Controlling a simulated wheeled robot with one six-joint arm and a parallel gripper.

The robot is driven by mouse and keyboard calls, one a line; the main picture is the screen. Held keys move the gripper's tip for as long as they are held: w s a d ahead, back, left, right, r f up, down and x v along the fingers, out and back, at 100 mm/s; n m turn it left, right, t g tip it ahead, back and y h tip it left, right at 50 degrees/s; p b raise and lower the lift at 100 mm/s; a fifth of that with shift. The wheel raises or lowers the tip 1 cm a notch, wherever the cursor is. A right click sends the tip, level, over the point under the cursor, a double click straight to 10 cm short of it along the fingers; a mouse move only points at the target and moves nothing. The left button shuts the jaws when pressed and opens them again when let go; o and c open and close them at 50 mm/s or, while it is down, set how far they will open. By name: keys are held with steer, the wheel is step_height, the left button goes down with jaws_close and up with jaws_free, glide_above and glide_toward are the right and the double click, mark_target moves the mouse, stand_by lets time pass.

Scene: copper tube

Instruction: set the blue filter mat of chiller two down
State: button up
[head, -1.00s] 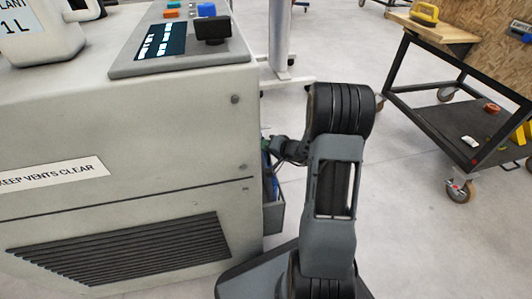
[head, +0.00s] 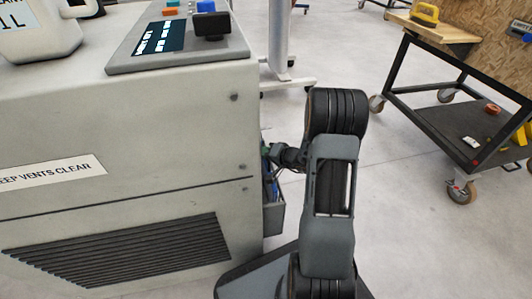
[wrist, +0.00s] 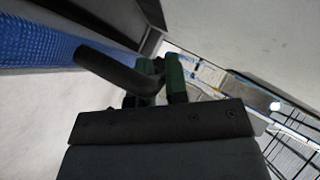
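The blue filter mat (wrist: 38,42) shows at the upper left of the wrist view, with a dark curved handle (wrist: 112,70) running from it towards my gripper. My gripper (wrist: 155,86) has green fingertips, which close around the end of this handle. In the head view my gripper (head: 272,152) is beside the right side of the chiller (head: 130,130), partly hidden by my arm. A strip of the mat's blue (head: 270,186) shows below it, at a grey tray (head: 275,218) on the chiller's side. Whether the mat touches the tray's bottom is hidden.
A white jug (head: 45,32) and a control panel (head: 165,42) are on top of the chiller. A wheeled cart (head: 455,120) stands at the right. The floor (head: 410,240) between chiller and cart is clear, apart from my arm and base.

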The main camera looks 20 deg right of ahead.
steer(key=o, duration=0.4)
steer(key=shift+r, duration=0.3)
steer(key=p+v, duration=0.1)
steer(key=v, duration=0.3)
steer(key=p+v, duration=0.1)
steer(key=v, duration=0.3)
steer(key=p+v, duration=0.1)
steer(key=v, duration=0.3)
steer(key=shift+r+p, duration=0.3)
